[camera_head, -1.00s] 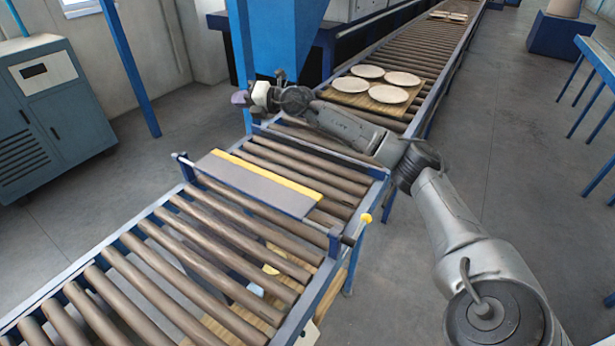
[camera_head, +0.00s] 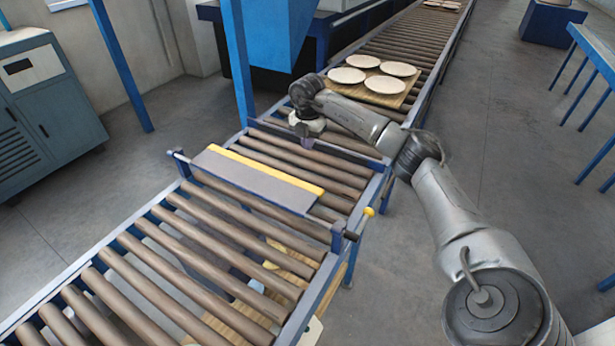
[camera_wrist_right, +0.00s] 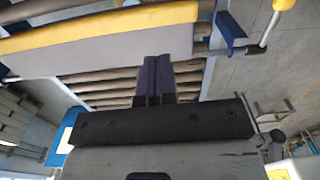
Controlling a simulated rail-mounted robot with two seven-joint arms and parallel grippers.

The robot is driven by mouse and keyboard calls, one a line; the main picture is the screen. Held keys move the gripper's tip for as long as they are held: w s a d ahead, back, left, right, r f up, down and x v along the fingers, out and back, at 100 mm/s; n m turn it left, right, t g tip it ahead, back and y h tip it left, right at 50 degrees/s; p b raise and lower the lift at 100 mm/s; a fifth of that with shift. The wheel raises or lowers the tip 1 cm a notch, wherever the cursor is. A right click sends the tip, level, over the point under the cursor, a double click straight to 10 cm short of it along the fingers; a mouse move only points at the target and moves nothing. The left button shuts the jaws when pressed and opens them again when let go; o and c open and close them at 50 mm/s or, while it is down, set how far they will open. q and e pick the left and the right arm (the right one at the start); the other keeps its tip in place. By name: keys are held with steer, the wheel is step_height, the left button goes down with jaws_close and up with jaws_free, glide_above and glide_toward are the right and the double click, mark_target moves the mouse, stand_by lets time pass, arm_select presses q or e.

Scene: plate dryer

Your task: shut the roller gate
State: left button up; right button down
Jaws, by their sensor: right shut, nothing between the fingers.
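The roller gate (camera_head: 262,185) looks like a grey panel with a yellow edge, lying across the roller conveyor between blue side brackets. A yellow knob (camera_head: 369,211) is on its right end. In the right wrist view the gate (camera_wrist_right: 110,48) spans the upper left, and the knob (camera_wrist_right: 284,4) is at the top right. My right gripper (camera_head: 306,147) hangs over the rollers just beyond the gate's yellow edge, apart from it. Its dark purple fingers (camera_wrist_right: 157,72) are shut together and empty. My left gripper is not in view.
A wooden board (camera_head: 384,95) with several white plates lies on the rollers further back. A blue post (camera_head: 238,62) stands beside the conveyor's left side. A teal cabinet (camera_head: 50,100) is at the far left. The floor right of the conveyor is mostly clear.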

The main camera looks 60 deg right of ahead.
stand_by(0.5)
step_height(320, 180, down, 12)
steer(key=shift+f+b, duration=0.1)
steer(key=shift+b, duration=0.7)
steer(key=shift+f, duration=0.9)
steer(key=shift+f, duration=0.1)
